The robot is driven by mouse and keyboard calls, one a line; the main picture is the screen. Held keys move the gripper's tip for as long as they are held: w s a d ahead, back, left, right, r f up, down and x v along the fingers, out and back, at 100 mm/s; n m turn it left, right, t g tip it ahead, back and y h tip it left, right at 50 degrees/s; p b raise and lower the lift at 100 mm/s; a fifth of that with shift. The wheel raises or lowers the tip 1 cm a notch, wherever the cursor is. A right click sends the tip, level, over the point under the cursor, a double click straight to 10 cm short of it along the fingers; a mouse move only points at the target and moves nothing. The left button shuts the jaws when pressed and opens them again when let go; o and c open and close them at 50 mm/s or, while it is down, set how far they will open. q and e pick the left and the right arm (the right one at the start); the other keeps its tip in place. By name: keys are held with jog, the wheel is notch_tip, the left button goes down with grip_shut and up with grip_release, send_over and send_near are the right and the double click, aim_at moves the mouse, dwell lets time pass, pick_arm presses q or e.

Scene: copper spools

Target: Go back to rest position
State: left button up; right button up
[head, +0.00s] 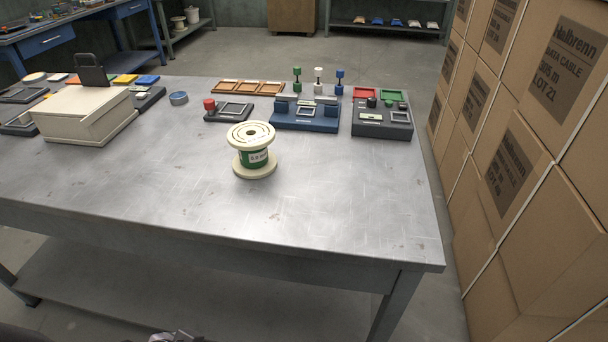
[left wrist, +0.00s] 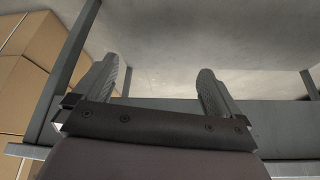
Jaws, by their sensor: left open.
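A small piece of one of my arms shows at the bottom edge of the head view, too cut off to read. My right gripper is not seen.
A cream box (head: 85,118) stands at the table's left. Along the back are a wooden tray (head: 247,87), a blue fixture (head: 305,117) and a dark fixture (head: 382,124). Stacked cartons (head: 515,165) line the right side. The table's front is clear.

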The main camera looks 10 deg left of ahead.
pick_arm(q)
jog(key=shift+w+d+f+t+h+p, duration=0.25)
jog(key=shift+w+d+f+t+p, duration=0.15)
jog(key=shift+w+t+p, duration=0.35)
jog(key=shift+w+d+f+t+h+p, duration=0.3)
jog(key=shift+w+d+f+t+p, duration=0.15)
jog(key=shift+t, duration=0.55)
jog(key=shift+w+d+f+t+h+p, duration=0.25)
jog(key=shift+w+f+t+p, duration=0.3)
jog(key=shift+t, duration=0.3)
